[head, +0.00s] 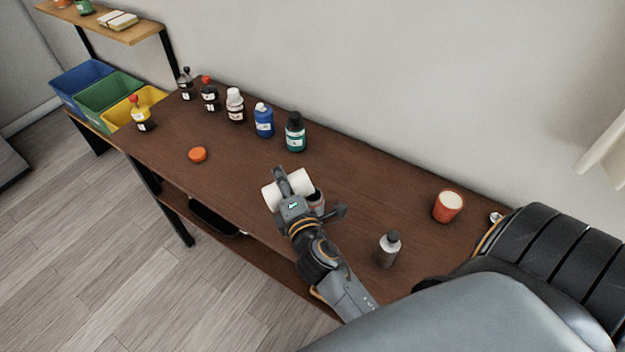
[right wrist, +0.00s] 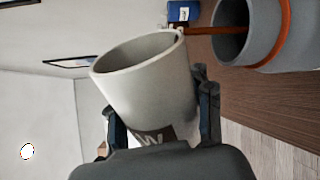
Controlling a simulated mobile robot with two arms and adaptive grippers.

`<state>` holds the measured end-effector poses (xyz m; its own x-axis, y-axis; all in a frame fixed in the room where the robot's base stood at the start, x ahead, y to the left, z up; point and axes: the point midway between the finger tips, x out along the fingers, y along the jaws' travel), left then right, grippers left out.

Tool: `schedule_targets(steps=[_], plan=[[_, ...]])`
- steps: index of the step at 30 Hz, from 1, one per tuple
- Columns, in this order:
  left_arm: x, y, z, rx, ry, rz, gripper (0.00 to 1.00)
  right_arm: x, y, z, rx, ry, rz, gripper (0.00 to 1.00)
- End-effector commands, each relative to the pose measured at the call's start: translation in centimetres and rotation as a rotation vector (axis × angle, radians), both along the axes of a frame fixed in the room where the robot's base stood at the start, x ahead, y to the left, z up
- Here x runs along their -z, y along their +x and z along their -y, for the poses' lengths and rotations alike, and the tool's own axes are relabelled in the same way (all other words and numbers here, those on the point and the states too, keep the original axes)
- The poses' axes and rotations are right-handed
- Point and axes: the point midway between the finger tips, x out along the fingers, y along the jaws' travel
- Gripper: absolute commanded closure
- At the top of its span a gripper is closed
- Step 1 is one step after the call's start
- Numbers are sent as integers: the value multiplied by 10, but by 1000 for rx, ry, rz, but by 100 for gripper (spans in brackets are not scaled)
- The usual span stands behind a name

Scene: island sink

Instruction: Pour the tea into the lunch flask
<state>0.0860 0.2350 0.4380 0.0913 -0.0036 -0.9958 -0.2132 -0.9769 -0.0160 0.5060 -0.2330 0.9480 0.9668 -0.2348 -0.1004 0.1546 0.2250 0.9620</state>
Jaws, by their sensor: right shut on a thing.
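My right gripper (head: 300,196) is shut on a white mug (head: 271,197) above the middle of the brown table. In the right wrist view the mug (right wrist: 150,80) sits between the two fingers, tipped over. A thin brown stream of tea (right wrist: 214,30) runs from its rim to the mouth of the grey lunch flask (right wrist: 247,45), which has an orange band. In the head view the flask (head: 318,203) is mostly hidden behind my gripper. The level inside the mug and the flask is hidden. My left gripper is out of view.
An orange lid (head: 198,154) lies on the table. Several bottles, including a blue one (head: 264,120) and a teal one (head: 295,132), line the back edge. A grey bottle (head: 389,250) and an orange cup (head: 448,206) stand at right. Coloured bins (head: 105,92) stand far left.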

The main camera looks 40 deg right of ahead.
Motion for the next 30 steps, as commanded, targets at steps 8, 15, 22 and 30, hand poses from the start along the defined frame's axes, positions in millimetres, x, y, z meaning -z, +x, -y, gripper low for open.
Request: schedule_targets(steps=[8,15,22,30], plan=[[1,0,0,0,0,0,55,1,0,0,0,21,6,98],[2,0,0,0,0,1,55,1,0,1,1,38,9,98],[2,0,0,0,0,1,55,2,0,1,1,55,13,98],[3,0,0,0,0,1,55,3,0,1,1,73,17,98]])
